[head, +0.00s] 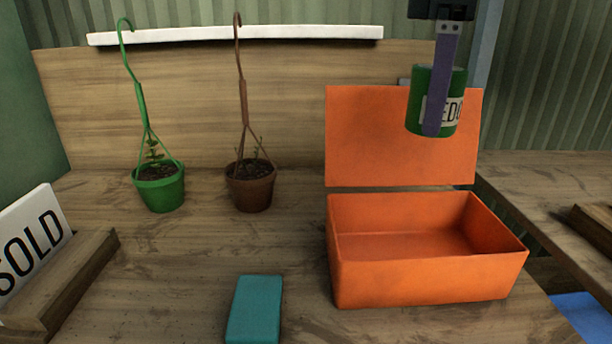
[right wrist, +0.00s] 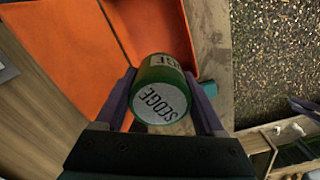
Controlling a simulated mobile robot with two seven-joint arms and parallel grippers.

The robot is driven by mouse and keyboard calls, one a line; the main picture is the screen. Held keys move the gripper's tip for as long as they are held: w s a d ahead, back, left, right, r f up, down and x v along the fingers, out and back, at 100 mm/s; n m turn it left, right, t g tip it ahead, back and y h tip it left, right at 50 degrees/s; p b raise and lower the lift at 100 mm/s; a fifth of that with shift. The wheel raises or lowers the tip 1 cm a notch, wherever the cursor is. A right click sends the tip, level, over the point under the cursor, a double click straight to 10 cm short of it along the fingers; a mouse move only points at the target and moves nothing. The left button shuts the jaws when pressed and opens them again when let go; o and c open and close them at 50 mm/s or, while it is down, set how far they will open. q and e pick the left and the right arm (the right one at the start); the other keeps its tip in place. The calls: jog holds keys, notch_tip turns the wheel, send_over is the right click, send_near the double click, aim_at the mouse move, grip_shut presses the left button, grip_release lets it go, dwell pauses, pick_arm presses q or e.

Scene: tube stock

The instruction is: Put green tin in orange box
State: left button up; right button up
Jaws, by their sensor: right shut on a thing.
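The green tin (head: 416,100) has a white label with dark letters and is held in the air in front of the orange box's raised lid. My right gripper (head: 438,100) comes down from the top and is shut on it, with one purple finger across its near side. In the right wrist view the tin (right wrist: 161,92) sits between both fingers, its lettered white end facing the camera. The orange box (head: 430,278) stands open on the table, and its visible floor is empty. The tin is above the box, toward its back. My left gripper is not in view.
A green hanging pot (head: 160,192) and a brown one (head: 251,193) stand left of the box. A teal block (head: 255,308) lies at the front. A SOLD sign (head: 32,240) in a wooden holder is at far left. The table between them is clear.

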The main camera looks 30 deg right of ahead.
jog(key=f+b, duration=0.1)
jog(key=f, duration=0.4)
jog(key=d+f+b, duration=0.1)
jog(key=f, duration=0.4)
jog(key=f+b, duration=0.1)
jog(key=f, duration=0.5)
jog(key=shift+d+b, duration=0.15)
jog(key=shift+b, duration=0.2)
jog(key=shift+f+b, duration=0.45)
jog(key=shift+f, duration=1.95)
jog(key=shift+f, duration=0.1)
jog(key=o, duration=1.5)
notch_tip(320, 180, up, 12)
jog(key=shift+r+p, duration=0.15)
jog(key=shift+p, duration=0.9)
